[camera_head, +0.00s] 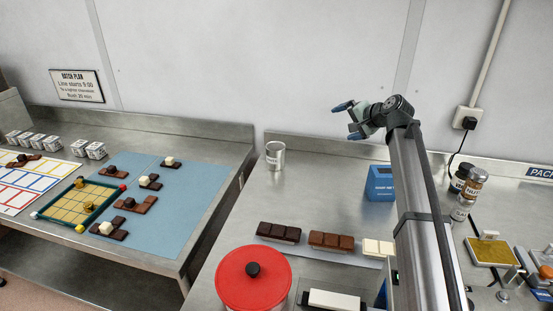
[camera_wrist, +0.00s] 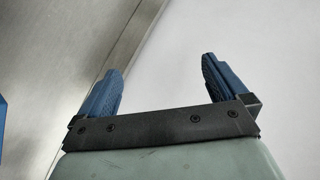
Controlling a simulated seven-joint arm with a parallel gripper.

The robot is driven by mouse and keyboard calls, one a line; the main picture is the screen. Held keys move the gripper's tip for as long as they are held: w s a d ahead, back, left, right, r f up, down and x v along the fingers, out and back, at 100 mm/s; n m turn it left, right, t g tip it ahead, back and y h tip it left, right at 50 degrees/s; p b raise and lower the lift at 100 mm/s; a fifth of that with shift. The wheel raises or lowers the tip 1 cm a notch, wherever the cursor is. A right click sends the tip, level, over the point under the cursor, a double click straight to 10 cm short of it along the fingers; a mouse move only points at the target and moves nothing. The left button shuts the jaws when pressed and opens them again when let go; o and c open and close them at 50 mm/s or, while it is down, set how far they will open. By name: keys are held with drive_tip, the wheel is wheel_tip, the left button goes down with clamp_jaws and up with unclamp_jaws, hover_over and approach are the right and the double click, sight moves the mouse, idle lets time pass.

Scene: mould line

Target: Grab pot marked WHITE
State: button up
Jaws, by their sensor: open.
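A small silver pot (camera_head: 275,155) with a pale label stands upright on the right-hand steel bench near its back left corner. The label's word is too small to read for sure, but it looks like WHITE. My gripper (camera_head: 347,121) is open and empty, up in the air to the right of the pot and above the bench. Its two blue fingers stand well apart in the wrist view (camera_wrist: 160,67), with nothing between them. The pot is not in the wrist view.
A blue box (camera_head: 380,184) stands below my gripper. Labelled jars (camera_head: 470,186) stand further right. Chocolate bars (camera_head: 330,241) and a red-lidded pot (camera_head: 252,281) are nearer the front. The bench around the silver pot is clear. A gap separates the left bench (camera_head: 190,130).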

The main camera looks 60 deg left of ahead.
drive_tip(key=s+a+f+n+h, duration=0.25)
drive_tip(key=s+a+n, duration=0.25)
drive_tip(key=s+a, duration=0.3)
drive_tip(key=n+t+h, duration=0.2)
drive_tip(key=n+h, duration=0.1)
drive_tip(key=n, duration=0.2)
approach(275, 149)
drive_tip(key=shift+s+d+f+x, duration=0.1)
drive_tip(key=shift+x, duration=1.2)
drive_tip(key=shift+s+d+f+x, duration=0.1)
drive_tip(key=shift+s+d+x, duration=0.05)
drive_tip(key=shift+x, duration=1.15)
drive_tip(key=shift+s+d+f+x, duration=0.1)
drive_tip(key=shift+x, duration=1.2)
drive_tip(key=c, duration=1)
drive_tip(key=shift+c, duration=0.3)
